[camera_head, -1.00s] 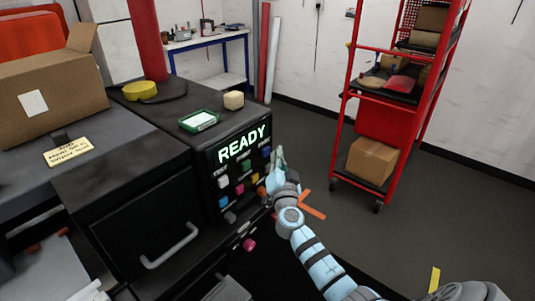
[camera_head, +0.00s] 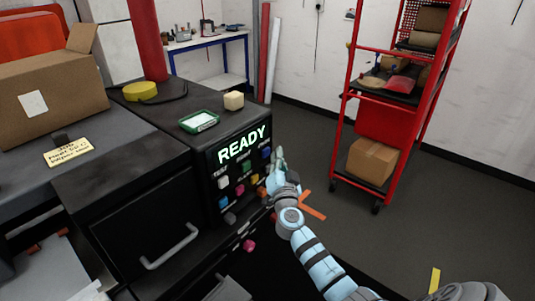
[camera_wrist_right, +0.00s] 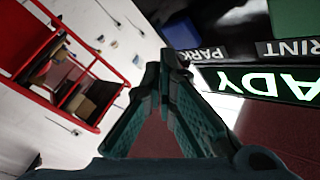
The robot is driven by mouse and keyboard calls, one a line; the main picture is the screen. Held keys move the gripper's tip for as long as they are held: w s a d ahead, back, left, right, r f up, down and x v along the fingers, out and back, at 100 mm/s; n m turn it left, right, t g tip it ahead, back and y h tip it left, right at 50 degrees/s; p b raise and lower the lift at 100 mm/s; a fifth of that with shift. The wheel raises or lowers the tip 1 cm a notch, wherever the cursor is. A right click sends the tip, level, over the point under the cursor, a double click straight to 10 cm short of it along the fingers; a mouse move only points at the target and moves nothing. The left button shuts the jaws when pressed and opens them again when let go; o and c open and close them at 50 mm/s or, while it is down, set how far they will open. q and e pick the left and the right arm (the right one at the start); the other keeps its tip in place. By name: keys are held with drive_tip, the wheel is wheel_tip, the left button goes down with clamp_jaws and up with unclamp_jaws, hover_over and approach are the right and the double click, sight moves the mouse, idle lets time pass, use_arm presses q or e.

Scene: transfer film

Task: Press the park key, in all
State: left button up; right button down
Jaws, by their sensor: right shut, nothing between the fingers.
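The black control panel (camera_head: 214,164) shows a lit READY display (camera_head: 242,143) above rows of coloured keys. The blue park key (camera_head: 266,153) is at the panel's upper right. In the right wrist view, this blue key (camera_wrist_right: 181,31) is beside its PARK label (camera_wrist_right: 207,54), which appears upside down. My right gripper (camera_head: 279,156) is shut and empty, just right of the key in the head view. In the wrist view its fingertips (camera_wrist_right: 166,58) are close below the blue key. Contact cannot be told. My left gripper is not in view.
A green-framed device (camera_head: 199,121) and a cream block (camera_head: 234,100) sit on top of the machine, with a yellow roll (camera_head: 140,91) behind. Other keys, including a green one (camera_wrist_right: 292,18), surround the park key. A red rack (camera_head: 342,130) stands at right; grey floor lies between.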

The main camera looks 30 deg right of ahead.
drive_tip(key=shift+w, duration=0.1)
drive_tip(key=shift+w+a, duration=0.15)
drive_tip(key=shift+w, duration=0.15)
drive_tip(key=shift+w+a, duration=0.15)
drive_tip(key=shift+w, duration=0.3)
idle(0.8)
drive_tip(key=shift+s+d+p, duration=0.25)
drive_tip(key=shift+s+p, duration=0.5)
drive_tip(key=shift+s, duration=0.1)
